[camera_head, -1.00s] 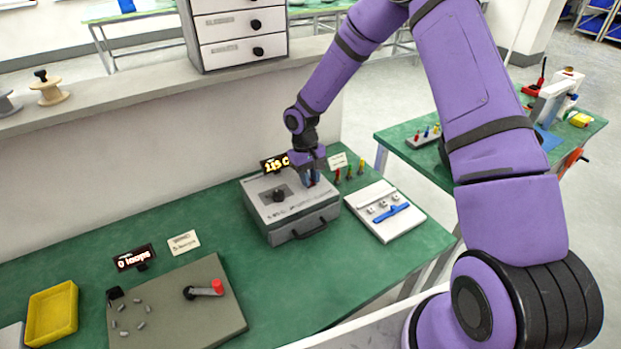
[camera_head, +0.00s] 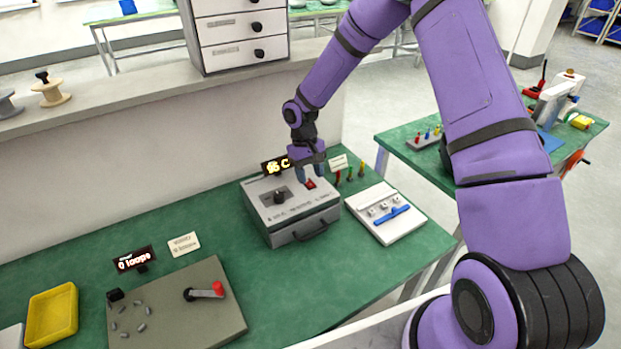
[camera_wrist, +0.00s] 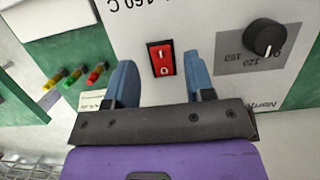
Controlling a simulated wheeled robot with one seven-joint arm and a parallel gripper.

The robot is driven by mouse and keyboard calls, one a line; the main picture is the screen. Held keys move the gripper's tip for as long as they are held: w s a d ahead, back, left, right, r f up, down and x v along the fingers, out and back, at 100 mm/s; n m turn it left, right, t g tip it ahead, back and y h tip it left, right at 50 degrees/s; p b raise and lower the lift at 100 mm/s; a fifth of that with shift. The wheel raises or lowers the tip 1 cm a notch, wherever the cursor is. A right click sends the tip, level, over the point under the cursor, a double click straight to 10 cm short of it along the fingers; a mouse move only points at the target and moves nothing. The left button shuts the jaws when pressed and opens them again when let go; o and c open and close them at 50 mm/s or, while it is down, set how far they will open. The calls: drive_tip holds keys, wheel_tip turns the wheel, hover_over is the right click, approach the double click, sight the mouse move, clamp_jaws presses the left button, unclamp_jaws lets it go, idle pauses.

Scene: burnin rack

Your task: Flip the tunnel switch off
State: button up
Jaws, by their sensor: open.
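The tunnel is a light grey box (camera_head: 290,212) with a dark handle on its front, standing on the green bench. A red rocker switch (camera_head: 310,184) sits on its top face, and it also shows in the wrist view (camera_wrist: 161,58) in a black frame with a white mark at each end. My gripper (camera_head: 311,175) is just above the switch. In the wrist view its two blue fingers (camera_wrist: 162,82) are apart and empty, with the switch showing in the gap between them. Which end of the switch is pressed I cannot tell.
A black knob (camera_wrist: 265,37) is on the same face. A lit display (camera_head: 277,166) stands behind the box. Several coloured pegs (camera_head: 350,174) and a white board with a blue bar (camera_head: 385,213) are to its right. A crank plate (camera_head: 175,310) lies to the left.

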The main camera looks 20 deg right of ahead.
drive_tip(key=v, duration=0.5)
drive_tip(key=shift+r, duration=0.35)
